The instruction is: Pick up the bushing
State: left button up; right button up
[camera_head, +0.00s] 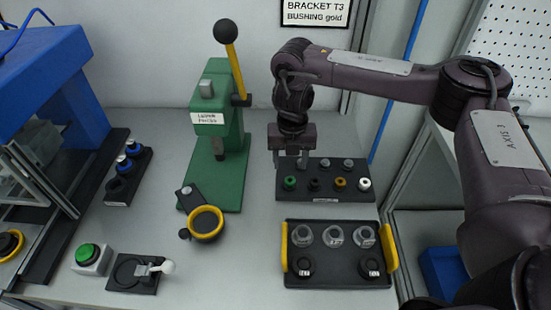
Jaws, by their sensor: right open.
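A black bushing rack (325,196) stands on the table right of the green press. Its front row holds a green bushing (290,183), a black one (314,185), a gold one (340,183) and a white one (364,184). Small grey metal pieces (348,163) stand in its back row. My right gripper (291,164) is open and points down over the left end of the rack, behind the green bushing and left of the gold one. It hides the rack's back left part. I cannot see anything between its fingers. My left gripper is not in view.
A wall sign (315,12) reads "BRACKET T3 BUSHING gold". The green lever press (225,130) stands close left of my right gripper. A black tray with yellow handles (337,266) lies in front of the rack. A yellow-ringed fixture (206,222) stands before the press.

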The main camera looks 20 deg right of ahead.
aim_at(290, 179)
jog(key=shift+w, duration=0.2)
jog(key=shift+s+f+b, duration=0.25)
jog(key=shift+f+b, duration=0.1)
jog(key=shift+f, duration=1.15)
jog(key=f, duration=0.4)
jog(key=shift+w+d+f+b, duration=0.15)
jog(key=shift+w+d+b, duration=0.15)
jog(key=shift+b, duration=0.05)
jog(key=c, duration=0.5)
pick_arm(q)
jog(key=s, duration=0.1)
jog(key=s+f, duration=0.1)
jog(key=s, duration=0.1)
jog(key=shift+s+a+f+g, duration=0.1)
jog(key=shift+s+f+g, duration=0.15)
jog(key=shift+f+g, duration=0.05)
pick_arm(e)
jog(key=c, duration=0.5)
